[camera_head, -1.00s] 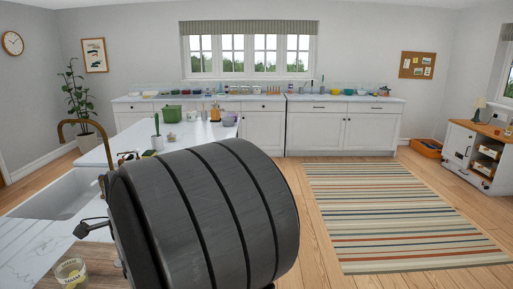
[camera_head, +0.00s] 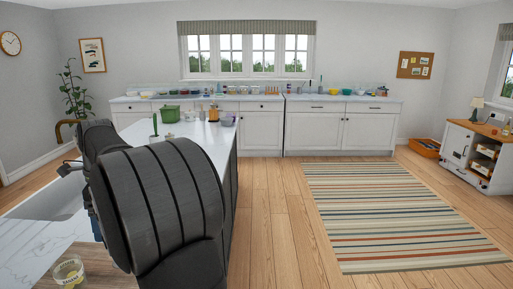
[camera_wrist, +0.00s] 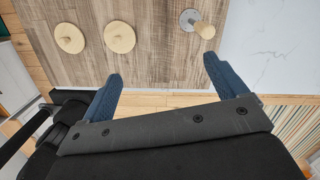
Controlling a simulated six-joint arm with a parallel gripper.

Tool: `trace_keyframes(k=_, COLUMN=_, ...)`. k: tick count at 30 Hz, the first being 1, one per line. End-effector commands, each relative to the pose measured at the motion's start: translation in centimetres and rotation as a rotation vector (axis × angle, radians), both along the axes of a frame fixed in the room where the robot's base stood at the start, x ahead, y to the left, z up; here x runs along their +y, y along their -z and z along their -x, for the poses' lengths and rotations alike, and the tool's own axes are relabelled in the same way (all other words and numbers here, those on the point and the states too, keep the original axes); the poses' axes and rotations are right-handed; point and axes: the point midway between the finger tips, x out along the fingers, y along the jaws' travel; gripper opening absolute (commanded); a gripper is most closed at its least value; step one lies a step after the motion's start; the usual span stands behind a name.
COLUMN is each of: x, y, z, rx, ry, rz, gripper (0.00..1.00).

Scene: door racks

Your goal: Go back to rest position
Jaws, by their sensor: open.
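My gripper (camera_wrist: 163,85) shows in the wrist view with its two blue fingers spread wide and nothing between them. It is over the near edge of a wooden board (camera_wrist: 150,65), with the floor showing beyond that edge.
In the wrist view, two round wooden discs (camera_wrist: 69,38) (camera_wrist: 120,37) and a peg on a metal base (camera_wrist: 190,20) are on the board. The striped rug (camera_head: 395,215) and floor at right are clear.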

Motion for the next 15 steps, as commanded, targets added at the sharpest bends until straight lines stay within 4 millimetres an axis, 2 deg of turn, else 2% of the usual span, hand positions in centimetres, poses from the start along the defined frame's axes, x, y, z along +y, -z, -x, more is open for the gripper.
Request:
trace_keyframes(k=5, x=2.6, y=-0.8, z=-0.7, rx=0.001, ry=0.069, rz=-0.001, gripper=0.90)
trace_keyframes(k=15, x=8.0, y=2.9, z=1.6, rx=0.002, ry=0.064, rz=0.000, gripper=0.90)
